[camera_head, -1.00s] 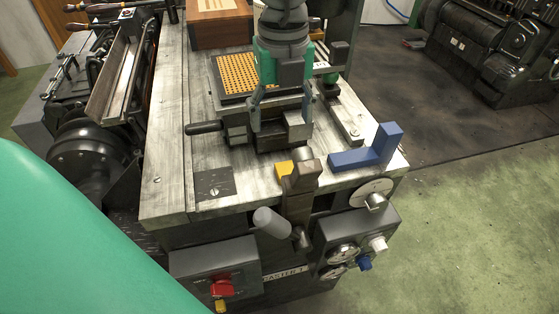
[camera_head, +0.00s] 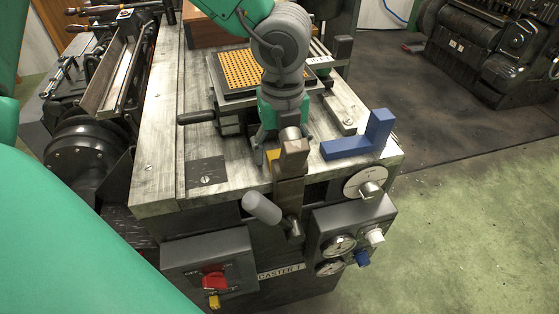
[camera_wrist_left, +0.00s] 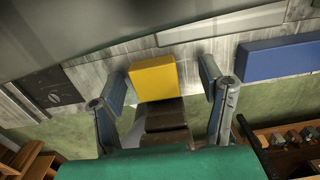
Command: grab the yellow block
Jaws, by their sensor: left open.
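The yellow block (camera_head: 272,155) sits at the front edge of the machine's worktop, mostly hidden behind my left gripper and beside a dark brown metal piece. In the left wrist view the yellow block (camera_wrist_left: 153,78) shows clearly between the two fingers. My left gripper (camera_head: 283,155) points down over the block; in the wrist view the gripper (camera_wrist_left: 162,86) is open, one finger on each side. I see a gap at each finger and cannot tell any contact. My right gripper is not in view.
A blue L-shaped block (camera_head: 352,146) lies right of the gripper, and it also shows in the wrist view (camera_wrist_left: 278,58). A grey cylindrical handle (camera_head: 262,208) sticks out in front. A tray of yellow type (camera_head: 250,70) lies behind. The left worktop (camera_head: 160,150) is clear.

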